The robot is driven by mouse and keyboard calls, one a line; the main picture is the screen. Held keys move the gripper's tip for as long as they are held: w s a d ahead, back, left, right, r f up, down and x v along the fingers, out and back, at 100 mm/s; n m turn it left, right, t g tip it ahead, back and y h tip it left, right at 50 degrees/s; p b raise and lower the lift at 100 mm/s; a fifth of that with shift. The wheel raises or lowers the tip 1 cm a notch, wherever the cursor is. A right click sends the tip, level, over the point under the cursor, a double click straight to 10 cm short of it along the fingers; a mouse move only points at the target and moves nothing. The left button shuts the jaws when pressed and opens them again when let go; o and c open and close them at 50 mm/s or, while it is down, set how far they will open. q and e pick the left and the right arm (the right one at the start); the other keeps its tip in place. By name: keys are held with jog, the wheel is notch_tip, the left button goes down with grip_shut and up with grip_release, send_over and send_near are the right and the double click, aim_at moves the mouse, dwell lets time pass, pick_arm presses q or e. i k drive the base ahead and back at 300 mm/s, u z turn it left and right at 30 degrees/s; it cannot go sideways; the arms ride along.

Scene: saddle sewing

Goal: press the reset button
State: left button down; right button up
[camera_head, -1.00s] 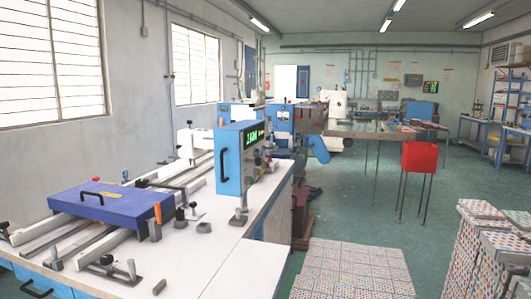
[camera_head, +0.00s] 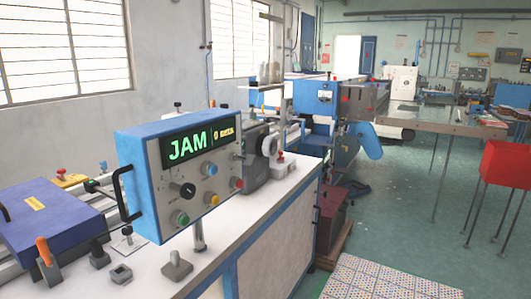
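A blue control box (camera_head: 140,160) with a light front panel stands on a post above the white worktop, left of centre. Its display (camera_head: 201,143) reads "JAM" in green, with smaller text beside it that looks like "0" and a blurred word. Below the display are a black knob (camera_head: 188,190), a green button (camera_head: 180,218), a yellow button (camera_head: 213,200), a red button (camera_head: 237,184) and small grey knobs or switches (camera_head: 209,169). Labels are too small to read, so I cannot tell which one is reset. Neither gripper shows.
The white worktop (camera_head: 225,245) carries a purple-blue plate (camera_head: 45,225) with handles, and small clamps and blocks. A grey machine part (camera_head: 262,165) sits behind the box. Patterned stacks (camera_head: 385,280) lie on the floor at the lower right. A red bin (camera_head: 505,163) stands right. Green floor between is open.

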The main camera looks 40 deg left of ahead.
aim_at(214, 170)
jog(key=i, duration=1.6)
jog(key=u, duration=3.3)
